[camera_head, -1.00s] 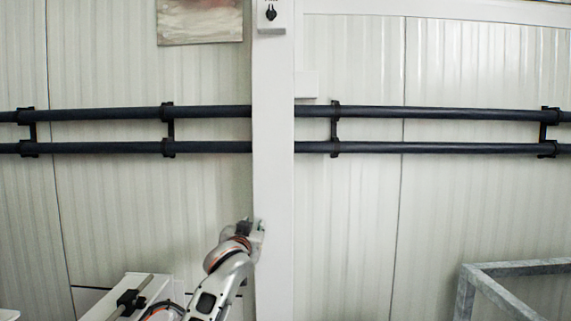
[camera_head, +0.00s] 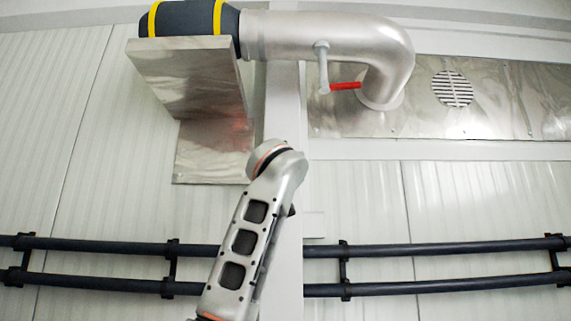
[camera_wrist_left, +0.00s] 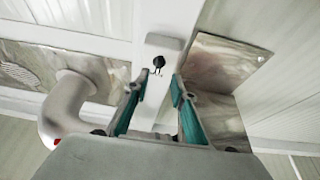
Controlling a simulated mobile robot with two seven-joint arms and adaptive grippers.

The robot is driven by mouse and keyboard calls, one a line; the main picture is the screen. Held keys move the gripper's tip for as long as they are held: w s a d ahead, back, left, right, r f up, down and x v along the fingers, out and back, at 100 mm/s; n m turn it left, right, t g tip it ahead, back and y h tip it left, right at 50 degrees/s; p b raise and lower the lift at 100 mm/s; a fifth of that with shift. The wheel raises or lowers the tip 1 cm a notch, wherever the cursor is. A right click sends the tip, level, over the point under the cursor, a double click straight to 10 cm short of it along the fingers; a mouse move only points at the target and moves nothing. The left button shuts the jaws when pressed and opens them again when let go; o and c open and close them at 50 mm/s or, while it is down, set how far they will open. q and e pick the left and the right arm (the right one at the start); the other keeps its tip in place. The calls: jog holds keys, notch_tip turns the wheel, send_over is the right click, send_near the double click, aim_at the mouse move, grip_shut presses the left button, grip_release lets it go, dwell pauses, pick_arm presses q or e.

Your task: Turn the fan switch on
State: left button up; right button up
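The fan switch is a small black rotary knob (camera_wrist_left: 157,62) on a white box on the pale post. In the left wrist view it lies ahead, roughly between my fingertips and apart from them. My left gripper (camera_wrist_left: 157,90) is open and empty, its two teal-padded fingers spread to either side of the post. In the head view my left arm rises in front of the post and hides the switch and the gripper. My right gripper is in neither view.
A metal elbow duct (camera_head: 340,36) with a red-handled lever (camera_head: 345,87) runs overhead. A metal bracket (camera_head: 190,75) holds a black and yellow cylinder (camera_head: 188,18) at upper left. Two dark horizontal pipes (camera_head: 430,248) cross the wall below.

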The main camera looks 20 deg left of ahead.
pick_arm(q)
jog(key=p+x, duration=0.4)
jog(key=x, duration=0.3)
jog(key=shift+r, duration=0.4)
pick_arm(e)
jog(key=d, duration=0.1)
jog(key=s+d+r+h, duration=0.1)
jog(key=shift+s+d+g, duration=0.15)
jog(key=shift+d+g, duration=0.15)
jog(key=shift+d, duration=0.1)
pick_arm(q)
jog(key=shift+w, duration=0.1)
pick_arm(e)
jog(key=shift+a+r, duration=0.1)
pick_arm(q)
grip_shut()
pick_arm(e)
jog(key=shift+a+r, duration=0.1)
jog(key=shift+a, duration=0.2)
